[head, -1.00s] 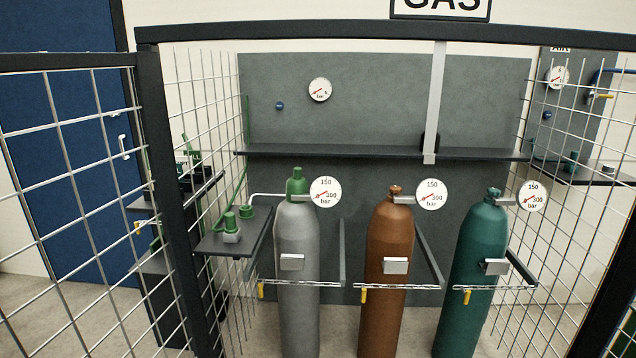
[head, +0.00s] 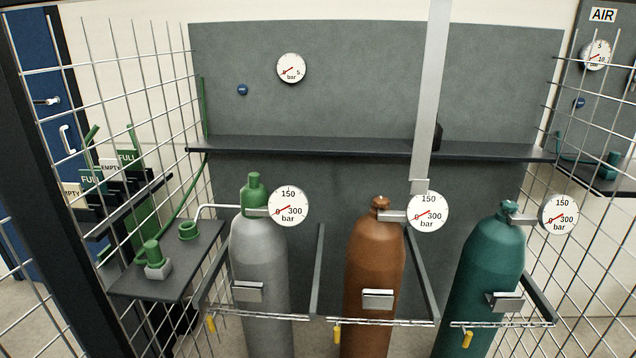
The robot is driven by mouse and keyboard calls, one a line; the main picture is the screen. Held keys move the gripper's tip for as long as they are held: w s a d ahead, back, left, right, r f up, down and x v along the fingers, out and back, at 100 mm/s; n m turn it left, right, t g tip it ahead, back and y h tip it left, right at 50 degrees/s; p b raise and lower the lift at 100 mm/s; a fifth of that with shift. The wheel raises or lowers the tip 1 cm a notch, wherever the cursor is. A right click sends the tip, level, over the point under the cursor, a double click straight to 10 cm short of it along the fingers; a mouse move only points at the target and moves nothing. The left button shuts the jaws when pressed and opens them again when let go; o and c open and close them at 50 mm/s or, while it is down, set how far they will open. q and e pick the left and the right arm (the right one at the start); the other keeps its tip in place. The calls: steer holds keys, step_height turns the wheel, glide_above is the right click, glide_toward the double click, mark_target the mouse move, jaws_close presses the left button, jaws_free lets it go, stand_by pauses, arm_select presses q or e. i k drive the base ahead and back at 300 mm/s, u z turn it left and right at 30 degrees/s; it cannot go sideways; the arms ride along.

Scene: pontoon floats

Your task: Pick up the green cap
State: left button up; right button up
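A short, hollow-looking green piece (head: 188,230) sits on the small dark side shelf (head: 190,270) at the left; it may be the green cap. Closer on the same shelf, a green fitting (head: 152,252) stands on a grey block. A green top (head: 253,197) also sits on the grey cylinder (head: 260,255), beside its gauge. I cannot tell for certain which of these is the cap. Neither of my grippers is in view.
A brown cylinder (head: 374,270) and a teal cylinder (head: 485,270) stand right of the grey one, behind chains with yellow clips. Wire mesh and a dark post (head: 80,220) flank the left. A long dark shelf (head: 330,149) runs along the back panel.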

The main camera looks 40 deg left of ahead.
mark_target(253, 195)
steer(key=u, duration=0.35)
steer(key=i, duration=1.3)
steer(key=u, duration=0.7)
